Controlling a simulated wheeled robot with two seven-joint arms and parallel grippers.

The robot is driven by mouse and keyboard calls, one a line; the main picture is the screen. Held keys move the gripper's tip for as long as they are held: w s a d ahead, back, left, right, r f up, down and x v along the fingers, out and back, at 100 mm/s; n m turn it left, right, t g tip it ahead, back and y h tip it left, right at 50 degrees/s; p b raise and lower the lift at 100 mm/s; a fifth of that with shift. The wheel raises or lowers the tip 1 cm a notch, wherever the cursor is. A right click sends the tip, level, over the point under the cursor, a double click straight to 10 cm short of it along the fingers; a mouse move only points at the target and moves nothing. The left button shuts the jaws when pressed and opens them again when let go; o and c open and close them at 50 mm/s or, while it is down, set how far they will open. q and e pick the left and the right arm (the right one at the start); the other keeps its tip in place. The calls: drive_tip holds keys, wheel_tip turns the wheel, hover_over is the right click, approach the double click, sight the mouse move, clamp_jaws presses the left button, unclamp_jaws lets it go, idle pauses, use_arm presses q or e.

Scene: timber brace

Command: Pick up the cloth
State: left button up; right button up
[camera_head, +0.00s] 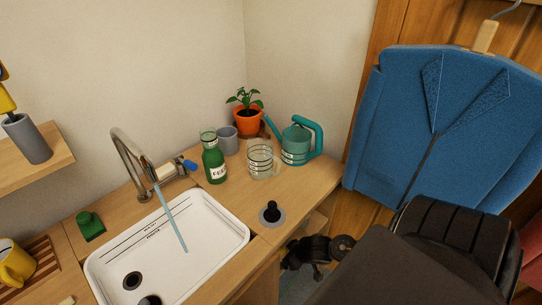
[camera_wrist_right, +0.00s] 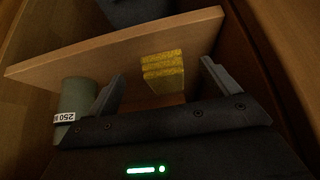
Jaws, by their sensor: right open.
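A yellow folded, layered piece that looks like the cloth (camera_wrist_right: 163,72) shows in the right wrist view, at the edge of a wooden board (camera_wrist_right: 110,50). My right gripper (camera_wrist_right: 162,69) is open, its two fingers apart with the yellow piece in the gap between and just beyond them. I cannot tell whether a finger touches it. The cloth does not show in the head view. My left gripper is in neither view.
A grey-green container (camera_wrist_right: 75,100) marked 250 stands beside the left finger. In the head view, a white sink (camera_head: 215,225), green bottle (camera_head: 213,163), glass jug (camera_head: 261,160), teal watering can (camera_head: 297,145) and potted plant (camera_head: 247,122) occupy the counter; a blue jacket (camera_head: 440,125) hangs right.

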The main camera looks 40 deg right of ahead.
sight(283, 249)
drive_tip(key=shift+w+a, duration=0.1)
drive_tip(key=shift+w, duration=1.4)
drive_tip(key=shift+w+a, duration=0.15)
drive_tip(key=shift+w, duration=1.05)
drive_tip(key=x, duration=0.2)
drive_tip(key=shift+w+f+b, duration=0.1)
drive_tip(key=shift+w+b, duration=0.2)
drive_tip(key=shift+b, duration=0.05)
drive_tip(key=shift+w+f, duration=0.25)
drive_tip(key=shift+f, duration=0.1)
drive_tip(key=shift+c, duration=0.5)
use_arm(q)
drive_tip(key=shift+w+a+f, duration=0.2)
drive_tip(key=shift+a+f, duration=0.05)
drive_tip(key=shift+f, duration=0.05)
use_arm(e)
drive_tip(key=c, duration=1)
